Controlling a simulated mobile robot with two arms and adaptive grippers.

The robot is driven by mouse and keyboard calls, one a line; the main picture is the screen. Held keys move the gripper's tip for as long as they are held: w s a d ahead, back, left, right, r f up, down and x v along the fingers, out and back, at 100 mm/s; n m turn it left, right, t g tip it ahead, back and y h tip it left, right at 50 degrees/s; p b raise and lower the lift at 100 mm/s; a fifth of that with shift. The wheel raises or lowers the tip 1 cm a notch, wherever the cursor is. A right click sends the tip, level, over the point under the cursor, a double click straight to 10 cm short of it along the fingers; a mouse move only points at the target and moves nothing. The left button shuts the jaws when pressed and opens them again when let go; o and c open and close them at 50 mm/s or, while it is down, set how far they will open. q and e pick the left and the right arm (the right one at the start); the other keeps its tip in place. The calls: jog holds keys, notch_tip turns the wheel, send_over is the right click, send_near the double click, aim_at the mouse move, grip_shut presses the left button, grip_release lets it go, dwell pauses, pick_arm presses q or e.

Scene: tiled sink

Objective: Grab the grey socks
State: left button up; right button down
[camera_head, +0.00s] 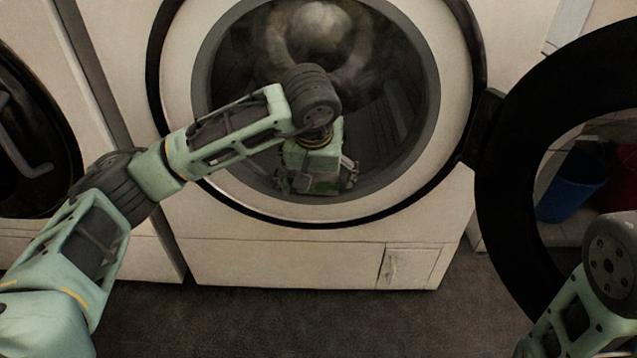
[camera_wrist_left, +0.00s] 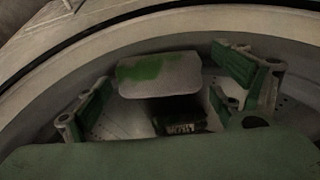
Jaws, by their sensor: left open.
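I cannot make out the grey socks clearly in either view. My left gripper (camera_head: 316,186) is inside the lower front of the washing machine's drum (camera_head: 385,125), pointing down. In the left wrist view my left gripper (camera_wrist_left: 168,98) is open, its fingers wide apart on the left and right. A small dark shape (camera_wrist_left: 182,124) with pale marks shows between the fingers; I cannot tell what it is. The gripper body hides part of the drum bottom. My right gripper is out of view; only part of my right arm shows at the lower right.
The round door opening's pale rim (camera_head: 180,100) surrounds my left arm. The open black door (camera_head: 505,200) hangs at the right, near my right arm. A blue bin (camera_head: 572,185) shows through it. Another machine (camera_head: 40,150) stands at the left. The dark floor (camera_head: 300,320) in front is clear.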

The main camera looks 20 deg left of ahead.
pick_arm(q)
jog(key=c, duration=1.2)
jog(key=shift+c, duration=0.2)
